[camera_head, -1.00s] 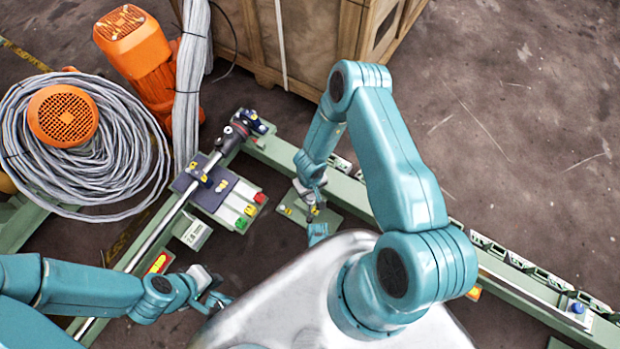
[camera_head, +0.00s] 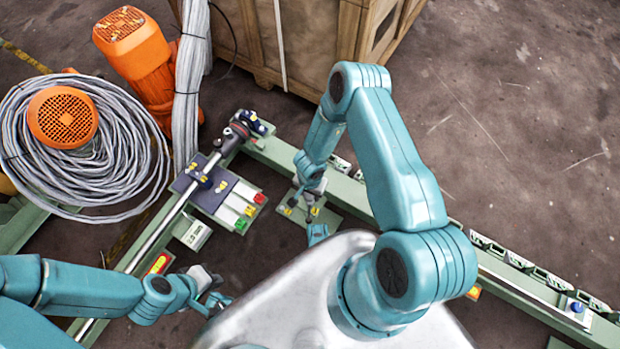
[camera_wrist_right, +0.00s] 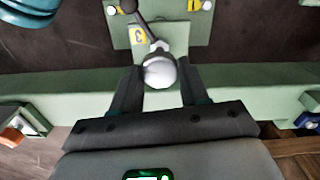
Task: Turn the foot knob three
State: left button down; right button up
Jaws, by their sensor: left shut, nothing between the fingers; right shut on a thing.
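The foot knob three, a pale grey round knob (camera_wrist_right: 160,71), sits beside a yellow tag marked 3 (camera_wrist_right: 138,36) in the right wrist view. A dark lever-like part runs up from it. My right gripper (camera_wrist_right: 161,72) is shut on the knob, with one dark finger on each side. In the head view my right gripper (camera_head: 311,207) is low over the small green foot plate (camera_head: 329,219); the knob is mostly hidden there. My left gripper (camera_head: 222,303) is shut and empty at the lower left.
A second yellow tag marked 1 (camera_wrist_right: 195,4) shows on the plate. A long green rail (camera_head: 270,152) runs behind my right gripper. A wooden crate (camera_head: 310,40) stands at the back. A grey cable coil (camera_head: 60,185) and an orange motor (camera_head: 135,50) are left.

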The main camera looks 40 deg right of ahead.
jog(key=m, duration=1)
jog(key=shift+m, duration=0.3)
dwell(0.4)
jog(key=o, duration=1.1)
jog(key=shift+c, duration=0.2)
jog(key=shift+r+p, duration=0.15)
jog(key=shift+p, duration=0.15)
notch_tip(320, 180, up, 16)
jog(key=p, duration=0.6)
